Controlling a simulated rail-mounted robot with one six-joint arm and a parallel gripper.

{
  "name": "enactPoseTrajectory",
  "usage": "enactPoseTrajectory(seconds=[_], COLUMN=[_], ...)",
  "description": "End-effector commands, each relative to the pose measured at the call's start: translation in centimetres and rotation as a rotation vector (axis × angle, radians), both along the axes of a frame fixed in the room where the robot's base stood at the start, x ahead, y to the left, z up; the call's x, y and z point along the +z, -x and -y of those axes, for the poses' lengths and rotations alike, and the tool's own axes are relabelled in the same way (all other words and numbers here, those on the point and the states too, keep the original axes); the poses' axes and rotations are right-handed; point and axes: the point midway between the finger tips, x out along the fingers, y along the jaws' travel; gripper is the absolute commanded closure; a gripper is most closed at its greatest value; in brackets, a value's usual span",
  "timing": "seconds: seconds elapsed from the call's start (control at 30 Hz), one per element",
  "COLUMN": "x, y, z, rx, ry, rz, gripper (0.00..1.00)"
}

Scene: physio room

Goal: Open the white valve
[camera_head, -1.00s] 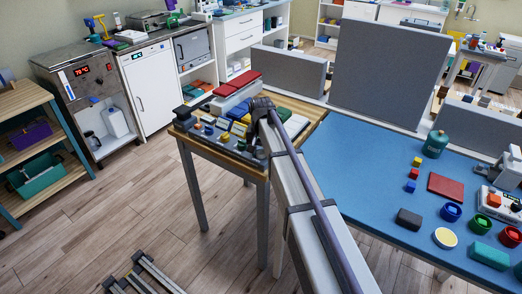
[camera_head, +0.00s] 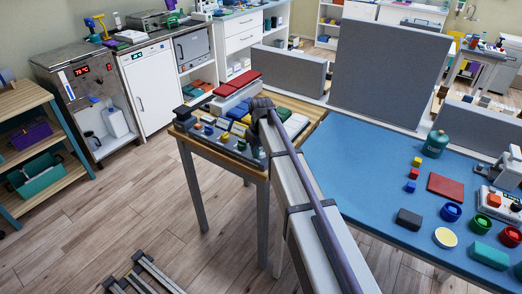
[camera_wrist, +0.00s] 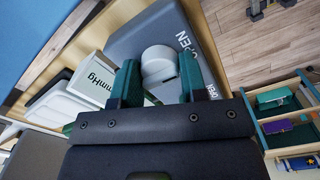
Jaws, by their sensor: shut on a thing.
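The white valve (camera_wrist: 157,53) is a round white knob on a grey housing (camera_wrist: 128,38) in the wrist view. The word OPEN is printed on the housing beside the knob and again lower down. My gripper (camera_wrist: 159,64) has its two green fingers on either side of the knob, shut on it. The lower part of the knob and housing is hidden by my gripper. In the head view my arm reaches over the wooden table (camera_head: 226,154), and its end hides the valve.
A white device marked mmHg (camera_wrist: 88,88) sits close to the left of the housing in the wrist view. Several coloured controls and blocks crowd the wooden table. A blue mat (camera_head: 350,160) lies to the right. A wooden shelf unit (camera_head: 35,120) stands far left, with open floor between.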

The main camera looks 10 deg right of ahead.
Motion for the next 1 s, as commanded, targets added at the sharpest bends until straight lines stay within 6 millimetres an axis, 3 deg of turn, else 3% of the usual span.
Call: enactPoseTrajectory(seconds=[0.47,0.5,0.7,0.77,1.0], x=[-0.02,-0.02,-0.01,-0.01,0.17], y=[0.04,0.04,0.03,0.02,0.01], z=[0.0,0.0,0.0,0.0,-0.01], rx=[0.019,0.019,0.018,0.018,0.017], ry=[0.0,0.0,0.0,0.0,0.0], rz=[-0.001,-0.001,0.0,0.0,0.0], gripper=[0.84,0.59,0.4,0.35,0.35])
